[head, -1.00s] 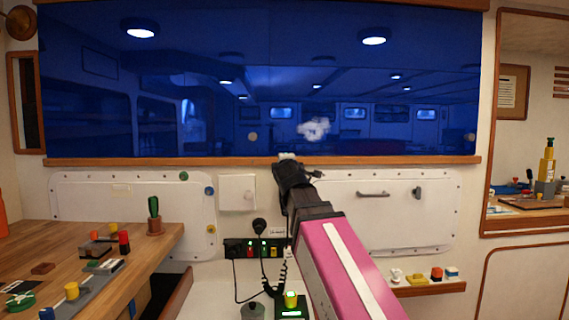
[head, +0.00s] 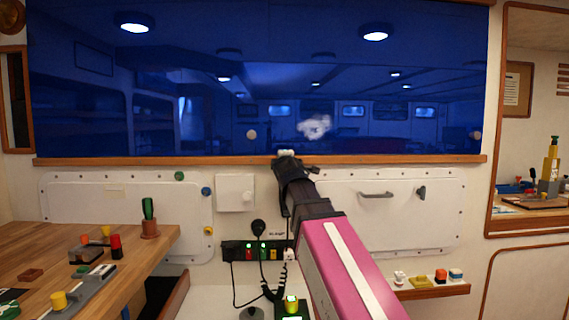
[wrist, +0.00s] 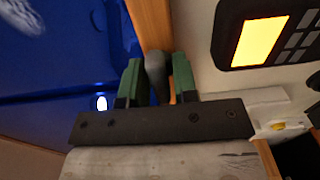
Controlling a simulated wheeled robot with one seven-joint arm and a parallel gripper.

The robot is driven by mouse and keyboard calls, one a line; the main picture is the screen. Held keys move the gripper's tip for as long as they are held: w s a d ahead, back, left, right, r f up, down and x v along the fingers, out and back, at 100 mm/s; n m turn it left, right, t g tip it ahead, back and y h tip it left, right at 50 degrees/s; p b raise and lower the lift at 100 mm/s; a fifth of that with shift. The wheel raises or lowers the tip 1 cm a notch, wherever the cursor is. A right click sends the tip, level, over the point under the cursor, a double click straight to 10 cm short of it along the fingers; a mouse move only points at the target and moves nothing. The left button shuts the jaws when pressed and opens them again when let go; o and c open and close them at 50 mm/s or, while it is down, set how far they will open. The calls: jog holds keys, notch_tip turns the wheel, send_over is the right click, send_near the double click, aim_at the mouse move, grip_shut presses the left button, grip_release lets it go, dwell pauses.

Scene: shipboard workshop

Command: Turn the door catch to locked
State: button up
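A white panel door (head: 400,225) on the wall below the blue window has a bar handle (head: 377,194). A small dark catch (head: 421,193) sits at its right, upright. My gripper (head: 286,160) is at the wooden sill, well left of that catch; its fingers are hard to make out in the head view. In the wrist view, its two green fingers (wrist: 157,80) are apart, on either side of a grey rounded peg-like piece (wrist: 156,66). A narrow gap shows on its right side; contact on the left cannot be told. What this piece belongs to is unclear.
A device with a lit yellow screen (wrist: 262,41) is close to the right finger. A wooden workbench (head: 140,250) with small parts stands at the left. A small shelf (head: 430,291) with several items is below the panel. A coiled cord hangs near my arm.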

jog(key=shift+m, duration=0.3)
jog(key=m, duration=0.3)
jog(key=shift+m, duration=0.3)
jog(key=m, duration=0.4)
jog(key=shift+m, duration=0.3)
jog(key=m, duration=0.4)
jog(key=shift+m, duration=2.3)
jog(key=o, duration=0.7)
jog(key=shift+s, duration=0.1)
